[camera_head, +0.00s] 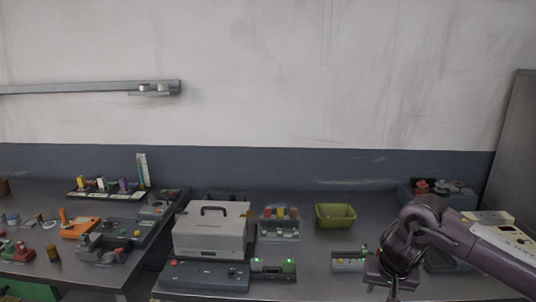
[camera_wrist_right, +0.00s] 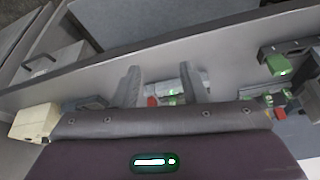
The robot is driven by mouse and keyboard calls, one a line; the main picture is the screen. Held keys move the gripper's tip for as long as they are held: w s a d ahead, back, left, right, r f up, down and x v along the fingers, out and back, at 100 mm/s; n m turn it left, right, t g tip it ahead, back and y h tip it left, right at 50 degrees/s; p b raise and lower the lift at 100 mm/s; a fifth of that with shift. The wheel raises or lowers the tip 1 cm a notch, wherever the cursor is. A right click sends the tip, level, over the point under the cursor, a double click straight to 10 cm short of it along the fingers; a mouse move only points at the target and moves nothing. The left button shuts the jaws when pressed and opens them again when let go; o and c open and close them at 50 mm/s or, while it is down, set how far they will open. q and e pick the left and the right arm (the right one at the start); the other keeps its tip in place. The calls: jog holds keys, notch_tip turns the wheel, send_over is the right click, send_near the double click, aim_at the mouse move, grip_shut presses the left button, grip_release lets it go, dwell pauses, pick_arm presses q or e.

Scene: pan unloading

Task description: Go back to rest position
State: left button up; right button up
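My right gripper (camera_head: 393,284) hangs at the end of my dark purple arm at the lower right of the head view, over or near the front of the right bench. The arm comes in from the right edge. In the right wrist view, the two grey fingers of the right gripper (camera_wrist_right: 160,84) stand apart. A pale device with a green light (camera_wrist_right: 172,88) shows beyond the gap, and I see nothing gripped. My left arm and gripper are not in view.
The metal bench carries a grey case with a handle (camera_head: 211,233), an olive-green bin (camera_head: 336,222), and a small device with green lights (camera_head: 273,266). Another small device (camera_head: 347,264) stands left of my gripper. The left bench is crowded. Clear metal lies before the bin.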

jog(key=w+a+f+n+y, duration=0.1)
jog(key=a+f+n+y, duration=0.15)
jog(key=a+f, duration=0.6)
jog(key=w+a+f+n+y, duration=0.25)
jog(key=a+f, duration=0.35)
jog(key=f, duration=0.5)
jog(key=s+f+y, duration=0.1)
jog(key=s+f, duration=0.3)
jog(key=f, duration=0.4)
jog(key=s+f, duration=0.3)
jog(key=f, duration=0.4)
jog(key=s+d+f+h, duration=0.1)
jog(key=s+d+f, duration=0.2)
jog(key=s+f, duration=0.6)
jog(key=s+d+f+h, duration=0.1)
jog(key=s+d+f, duration=0.2)
jog(key=s+f, duration=0.55)
jog(key=s+d+f+g+h, duration=0.1)
jog(key=s+f, duration=0.1)
jog(key=s, duration=0.6)
jog(key=s+d+f+g+h, duration=0.1)
jog(key=s+d+f, duration=0.1)
jog(key=s, duration=0.7)
jog(key=s+d+f+g+h, duration=0.1)
jog(key=s+f, duration=0.1)
jog(key=s, duration=0.7)
jog(key=shift+s+d+n, duration=0.25)
jog(key=shift+n, duration=0.15)
